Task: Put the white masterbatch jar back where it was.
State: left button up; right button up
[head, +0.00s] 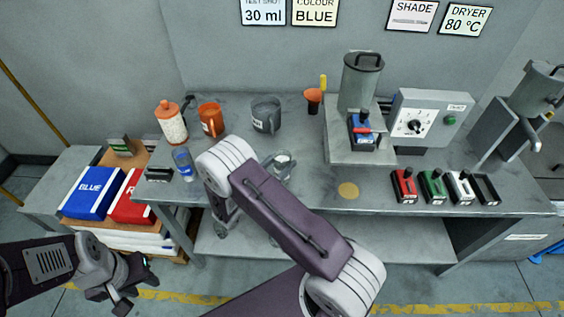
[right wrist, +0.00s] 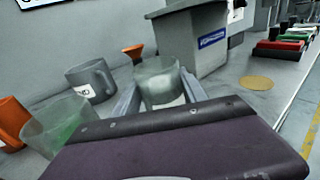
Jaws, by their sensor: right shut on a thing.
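A clear jar with whitish contents (head: 282,164) is between the fingers of my right gripper (head: 279,168), near the front of the bench; I take it for the white masterbatch jar. The right wrist view shows this jar (right wrist: 158,82) upright, with the gripper (right wrist: 157,98) shut on it. I cannot tell whether its base touches the bench. A round yellow spot (head: 348,190) lies bare on the bench to its right; it also shows in the right wrist view (right wrist: 257,83). My left gripper (head: 128,285) is open and empty, low at the left, away from the bench.
An orange funnel (head: 313,97) is behind. Red (head: 404,187), green (head: 432,187) and white blocks (head: 460,187) line the right front edge.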

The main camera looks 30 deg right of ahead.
jog(key=o, duration=1.5)
jog(key=shift+f, duration=0.15)
jog(key=shift+o, duration=0.2)
